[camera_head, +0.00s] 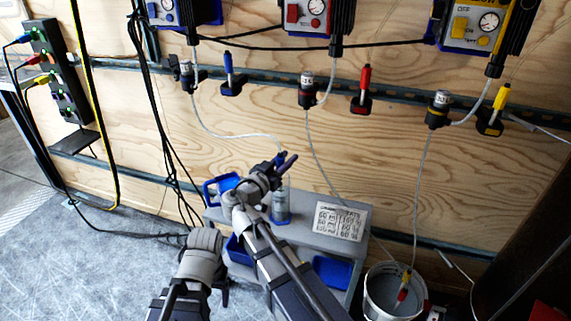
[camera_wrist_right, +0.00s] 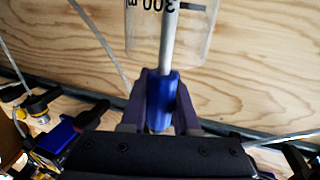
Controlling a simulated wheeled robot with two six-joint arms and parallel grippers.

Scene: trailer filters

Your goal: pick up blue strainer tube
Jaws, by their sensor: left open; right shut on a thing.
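My right gripper (camera_wrist_right: 160,97) is shut on the blue strainer tube (camera_wrist_right: 160,103), which lies between its dark fingers in the right wrist view. A pale tube runs from the blue part toward a clear measuring cylinder (camera_wrist_right: 198,30). In the head view my right gripper (camera_head: 287,161) is at the top of this cylinder (camera_head: 281,207), which stands on a small grey stand (camera_head: 318,200). The strainer is mostly hidden there, and a clear hose (camera_head: 235,136) leads to it. My left gripper (camera_head: 222,292) is low and left of the stand, partly hidden by its arm; it is open.
Blue bins (camera_head: 332,271) sit at the stand. A white bucket (camera_head: 391,292) with a red-ended hose stands to the right. Pumps with gauges (camera_head: 307,15) hang on the wooden wall. Dark cables (camera_head: 160,110) hang at left. The floor (camera_head: 90,260) at left is mostly clear.

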